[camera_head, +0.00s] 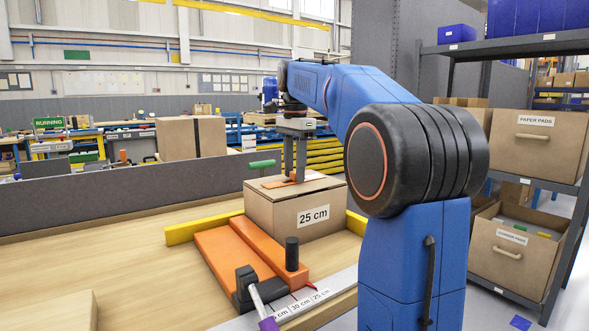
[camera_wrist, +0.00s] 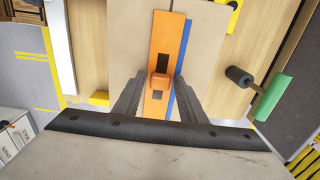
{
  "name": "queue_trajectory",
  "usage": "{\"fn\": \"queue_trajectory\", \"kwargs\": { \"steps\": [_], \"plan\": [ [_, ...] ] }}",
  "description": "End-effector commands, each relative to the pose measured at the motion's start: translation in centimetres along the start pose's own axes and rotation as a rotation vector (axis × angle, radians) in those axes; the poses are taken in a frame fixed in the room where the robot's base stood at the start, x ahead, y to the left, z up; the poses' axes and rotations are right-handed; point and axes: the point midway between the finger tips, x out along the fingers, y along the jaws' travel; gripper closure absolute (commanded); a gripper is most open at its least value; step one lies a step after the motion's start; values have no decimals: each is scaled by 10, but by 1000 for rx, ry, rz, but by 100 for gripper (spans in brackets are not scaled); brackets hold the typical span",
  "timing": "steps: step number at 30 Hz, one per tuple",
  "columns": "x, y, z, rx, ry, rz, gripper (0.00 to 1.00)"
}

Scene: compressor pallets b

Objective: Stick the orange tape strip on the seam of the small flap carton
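The small flap carton (camera_head: 310,222), labelled "25 cm", stands on the bench with its top flaps closed. The orange tape strip (camera_head: 280,183) is over the carton top; in the wrist view (camera_wrist: 169,40) it runs lengthwise along it. A narrow blue line (camera_wrist: 184,62) shows on the carton beside the strip's right edge, parallel to it. My gripper (camera_head: 296,178) points down over the carton. In the wrist view its fingers (camera_wrist: 159,82) stand close on both sides of the strip's raised orange tab and appear shut on it. I cannot tell whether the strip touches the carton.
A green-handled clamp (camera_head: 262,164) stands beside the carton; its handle is at the right of the wrist view (camera_wrist: 272,96). An orange guide (camera_head: 245,255), black post (camera_head: 292,253) and yellow bars (camera_head: 203,228) surround the carton's base. The bench (camera_head: 120,255) at left is mostly clear.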

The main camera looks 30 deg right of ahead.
Motion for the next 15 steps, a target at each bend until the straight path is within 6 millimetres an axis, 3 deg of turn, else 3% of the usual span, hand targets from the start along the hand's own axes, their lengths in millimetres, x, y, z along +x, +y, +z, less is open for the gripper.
{"fn": "queue_trajectory", "kwargs": {
  "steps": [10, 15],
  "plan": [
    [-1, 0, 0, 0, 0, -1, 54],
    [-15, -1, 0, 0, 1, -2, 54]
  ]
}}
